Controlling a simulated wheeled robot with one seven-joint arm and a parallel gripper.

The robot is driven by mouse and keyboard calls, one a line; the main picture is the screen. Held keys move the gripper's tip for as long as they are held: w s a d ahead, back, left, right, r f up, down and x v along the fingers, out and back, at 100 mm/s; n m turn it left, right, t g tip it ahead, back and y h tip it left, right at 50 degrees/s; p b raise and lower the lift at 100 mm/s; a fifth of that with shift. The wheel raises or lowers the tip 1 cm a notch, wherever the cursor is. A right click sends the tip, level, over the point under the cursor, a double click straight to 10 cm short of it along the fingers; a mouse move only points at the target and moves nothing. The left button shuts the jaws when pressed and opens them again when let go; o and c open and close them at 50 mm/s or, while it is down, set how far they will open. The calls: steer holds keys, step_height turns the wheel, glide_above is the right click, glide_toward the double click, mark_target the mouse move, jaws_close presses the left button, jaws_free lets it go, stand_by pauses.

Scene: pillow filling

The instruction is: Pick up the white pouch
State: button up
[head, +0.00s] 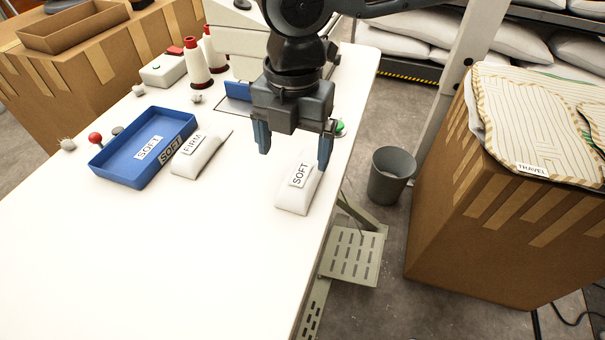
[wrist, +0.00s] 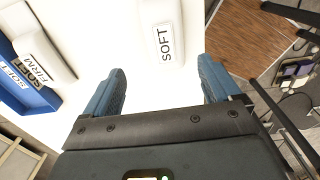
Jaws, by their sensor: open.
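A white pouch labelled SOFT (head: 293,199) lies on the white table near its right edge. It also shows in the wrist view (wrist: 150,15), just beyond the fingertips. A second white pouch labelled FIRM (head: 188,162) lies to its left, beside the blue tray; the wrist view shows it at the left (wrist: 48,55). My gripper (head: 294,158) is open and empty, pointing down over the far part of the SOFT pouch. In the wrist view its fingers (wrist: 162,75) are spread wide, with bare table between them.
A blue tray labelled SOFT (head: 111,171) sits left of the FIRM pouch. Red-and-white cones (head: 196,67) and a joystick-like red knob (head: 95,138) stand farther off. A grey bin (head: 390,175) and a cardboard box (head: 470,220) stand beyond the right edge. The near table is clear.

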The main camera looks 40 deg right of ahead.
mark_target(297, 181)
steer(key=shift+d+f, duration=0.15)
steer(key=shift+d, duration=0.25)
steer(key=shift+f, duration=0.35)
steer(key=shift+s+a+f+p, duration=0.15)
steer(key=shift+f, duration=1)
steer(key=shift+s+a+f+p, duration=0.2)
steer(key=shift+f, duration=0.9)
steer(key=shift+s+a+f+p, duration=0.15)
steer(key=shift+f, duration=1)
steer(key=c, duration=1.1)
steer(key=shift+r, duration=0.1)
